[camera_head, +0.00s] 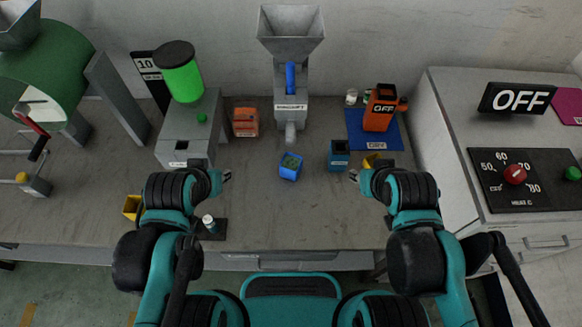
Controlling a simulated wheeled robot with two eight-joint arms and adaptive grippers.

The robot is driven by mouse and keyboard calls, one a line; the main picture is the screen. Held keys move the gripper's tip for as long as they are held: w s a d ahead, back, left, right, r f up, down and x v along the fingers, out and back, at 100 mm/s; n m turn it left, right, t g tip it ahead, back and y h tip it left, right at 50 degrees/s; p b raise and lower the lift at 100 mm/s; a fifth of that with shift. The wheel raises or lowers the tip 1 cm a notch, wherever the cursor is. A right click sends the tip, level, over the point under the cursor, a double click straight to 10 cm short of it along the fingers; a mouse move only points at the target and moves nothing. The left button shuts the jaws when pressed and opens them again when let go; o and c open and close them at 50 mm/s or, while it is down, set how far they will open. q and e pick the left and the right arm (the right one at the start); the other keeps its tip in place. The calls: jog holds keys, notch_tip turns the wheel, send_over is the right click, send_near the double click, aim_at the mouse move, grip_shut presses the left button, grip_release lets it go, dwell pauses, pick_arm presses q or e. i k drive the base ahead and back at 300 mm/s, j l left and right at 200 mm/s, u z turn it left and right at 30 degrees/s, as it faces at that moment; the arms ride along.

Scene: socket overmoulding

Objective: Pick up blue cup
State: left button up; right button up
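A bright blue cup (290,167) with something greenish inside its top sits on the middle of the grey table (285,218), turned at an angle. A darker blue box-like container (339,155) with a label stands to its right. My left gripper (228,176) is left of the bright blue cup, apart from it, with its small fingers spread and nothing between them. My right gripper (353,176) is to the right of the cup, near the darker blue container, also with fingers apart and empty.
A grey hopper machine (291,85) stands behind the cup. An orange box (245,120) and a grey unit with a green cylinder (185,80) are at back left. An orange device (379,108) stands on a blue mat (358,136) at back right. The table's front middle is clear.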

aim_at(290, 166)
jog(key=k+u, duration=0.1)
jog(key=u, duration=0.65)
jog(key=k+u, duration=0.15)
jog(key=u, duration=0.25)
jog(key=j+u, duration=0.1)
jog(key=u, duration=0.25)
jog(key=z, duration=1.45)
jog(key=k+j, duration=0.1)
jog(key=j, duration=0.3)
jog(key=k+j, duration=0.15)
jog(key=j, duration=0.25)
jog(key=k+j+z, duration=0.1)
jog(key=j, duration=0.3)
jog(key=k+j, duration=0.15)
jog(key=j, duration=0.25)
jog(key=k+j, duration=0.1)
jog(key=j, duration=0.3)
jog(key=k+j, duration=0.15)
jog(key=j, duration=0.25)
jog(key=k+j+z, duration=0.1)
jog(key=j, duration=0.3)
jog(key=i+l, duration=0.2)
jog(key=i, duration=0.25)
